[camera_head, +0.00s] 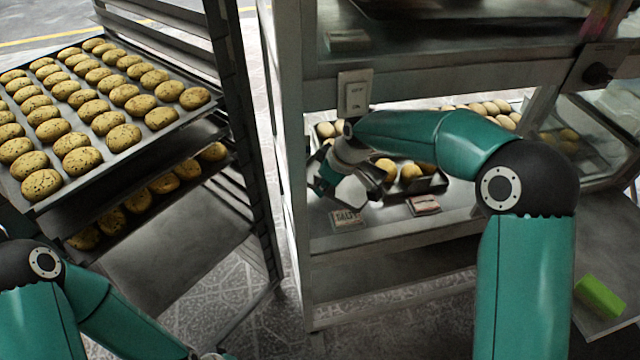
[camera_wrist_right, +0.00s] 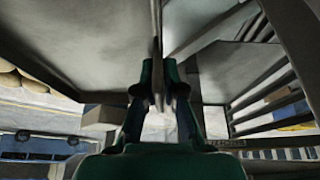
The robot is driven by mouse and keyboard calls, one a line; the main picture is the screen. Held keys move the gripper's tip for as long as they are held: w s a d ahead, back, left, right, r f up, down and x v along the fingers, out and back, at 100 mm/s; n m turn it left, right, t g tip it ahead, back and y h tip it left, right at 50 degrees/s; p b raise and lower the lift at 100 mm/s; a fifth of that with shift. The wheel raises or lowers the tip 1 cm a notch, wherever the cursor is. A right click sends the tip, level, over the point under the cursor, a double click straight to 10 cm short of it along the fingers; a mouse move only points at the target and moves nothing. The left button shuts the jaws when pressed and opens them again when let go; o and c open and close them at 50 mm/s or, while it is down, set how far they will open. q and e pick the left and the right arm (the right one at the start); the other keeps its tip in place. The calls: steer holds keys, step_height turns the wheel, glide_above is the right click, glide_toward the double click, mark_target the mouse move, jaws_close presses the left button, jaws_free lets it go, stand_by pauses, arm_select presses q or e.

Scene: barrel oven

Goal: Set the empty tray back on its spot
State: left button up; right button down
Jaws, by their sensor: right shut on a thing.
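My right gripper (camera_head: 345,178) is inside the shelf unit, at the left end of a lit shelf. It also shows in the right wrist view (camera_wrist_right: 158,75), where its fingers are shut on a thin grey edge. This seems to be the rim of the tray (camera_wrist_right: 156,30); I cannot make out its full outline. In the head view my own arm and wrist hide most of that spot. My left arm comes in at the lower left; its gripper is below the picture edge.
A dark tray with several buns (camera_head: 412,174) sits just right of my right gripper. Small cards (camera_head: 346,221) and (camera_head: 423,205) stand at the shelf front. A switch box (camera_head: 355,93) is on the frame above. A rack (camera_head: 258,150) with cookie trays stands left. A green block (camera_head: 599,297) lies right.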

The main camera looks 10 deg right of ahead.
mark_target(361, 210)
steer(key=shift+w+a+f, duration=0.15)
steer(key=shift+w+f, duration=0.45)
steer(key=shift+w, duration=0.15)
steer(key=shift+w+a+f, duration=0.1)
steer(key=shift+w+f, duration=0.45)
steer(key=shift+w, duration=0.15)
steer(key=shift+f+b, duration=0.3)
steer(key=shift+f, duration=0.15)
steer(key=c, duration=1.3)
jaws_free()
steer(key=shift+r, duration=0.15)
steer(key=shift+s+r+p, duration=0.1)
steer(key=shift+r+p, duration=0.3)
steer(key=shift+r, duration=0.25)
steer(key=s+d, duration=0.2)
steer(key=s, duration=0.1)
steer(key=s+d, duration=0.6)
steer(key=shift+s+r+b, duration=0.2)
steer(key=shift+s+b, duration=0.05)
steer(key=shift+b, duration=0.1)
